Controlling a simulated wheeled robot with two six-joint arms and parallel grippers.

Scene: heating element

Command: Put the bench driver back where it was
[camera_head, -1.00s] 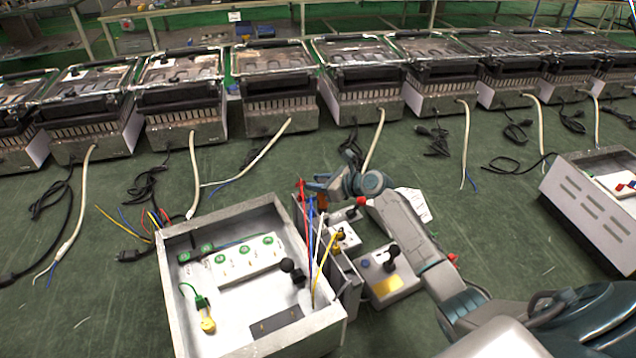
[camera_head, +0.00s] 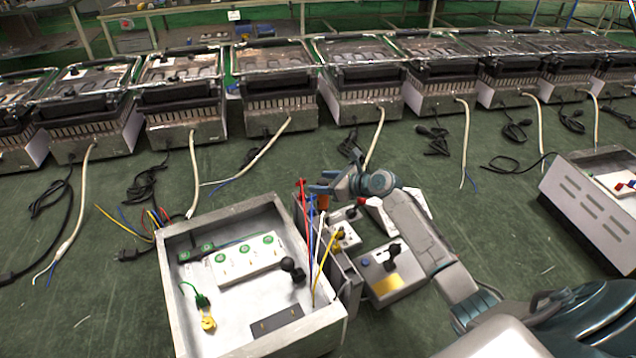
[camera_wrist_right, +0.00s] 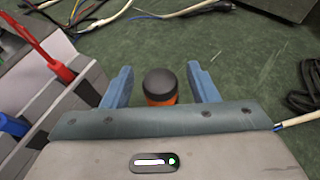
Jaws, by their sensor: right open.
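The bench driver has a black cap and an orange body in the right wrist view (camera_wrist_right: 160,87). Its orange part (camera_head: 323,202) shows small in the head view, beside the open metal box. My right gripper (camera_head: 320,188) is at the driver; its jaws also show in the right wrist view (camera_wrist_right: 160,85). The jaws are open, one blue finger on each side of the driver, with visible gaps. The driver's lower end is hidden, so I cannot tell what it rests in. My left gripper is not in view.
The open metal box (camera_head: 188,318) holds a white socket strip (camera_head: 245,262). Red, blue, white and yellow test leads stand at a narrow rack (camera_head: 340,265) on its right. Heater units line the back.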

